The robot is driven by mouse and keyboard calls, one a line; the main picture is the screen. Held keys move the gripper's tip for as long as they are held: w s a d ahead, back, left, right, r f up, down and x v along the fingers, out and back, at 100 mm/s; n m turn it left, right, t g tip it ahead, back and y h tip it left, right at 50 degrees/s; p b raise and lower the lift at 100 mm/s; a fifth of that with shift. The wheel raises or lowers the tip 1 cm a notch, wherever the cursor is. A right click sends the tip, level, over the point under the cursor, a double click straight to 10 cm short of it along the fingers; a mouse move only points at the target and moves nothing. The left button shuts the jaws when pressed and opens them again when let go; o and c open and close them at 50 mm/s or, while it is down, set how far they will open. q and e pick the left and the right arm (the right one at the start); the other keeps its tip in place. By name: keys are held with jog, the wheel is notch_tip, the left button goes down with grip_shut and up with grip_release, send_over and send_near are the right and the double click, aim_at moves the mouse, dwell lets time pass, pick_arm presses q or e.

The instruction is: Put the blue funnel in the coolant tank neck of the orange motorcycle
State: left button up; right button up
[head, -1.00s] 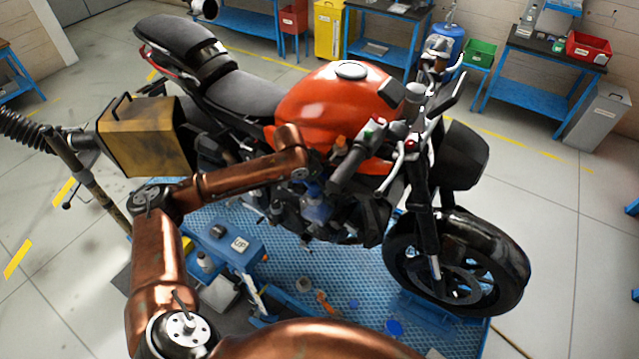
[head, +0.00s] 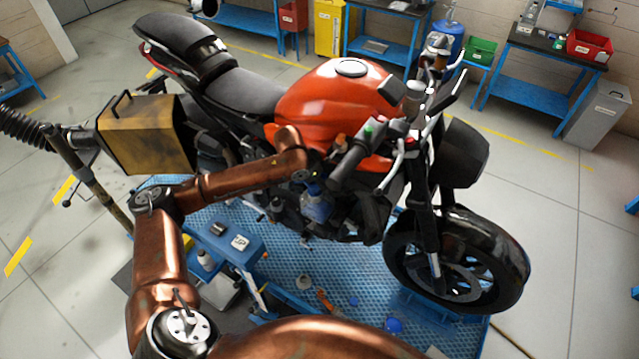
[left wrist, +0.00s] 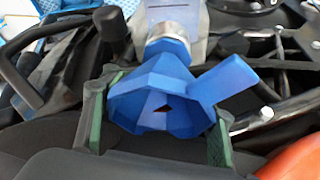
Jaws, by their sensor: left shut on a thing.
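The blue funnel (left wrist: 150,102) is between the green-padded fingers of my left gripper (left wrist: 158,125) in the left wrist view. The gripper is shut on it. The funnel's wide mouth faces the camera, and a flat blue tab sticks out to the right. Its narrow end points to a silver collar (left wrist: 172,32) on a pale, translucent part, probably the coolant tank neck. I cannot tell whether the spout is inside it. In the head view, my left arm reaches the side of the orange motorcycle (head: 335,95), with blue showing below the wrist. My right gripper is out of view.
Handlebars and fork stand just right of my left wrist. A blue cart (head: 222,245) with small items stands at lower left, beside the blue lift platform (head: 350,270). Small loose items lie on the platform. A yellow-brown box (head: 145,135) is behind the arm.

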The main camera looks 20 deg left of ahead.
pick_arm(q)
jog(key=shift+f, duration=0.2)
dwell(0.6)
jog(key=o, duration=2)
jog(key=v, duration=1.2)
jog(key=shift+s, duration=0.15)
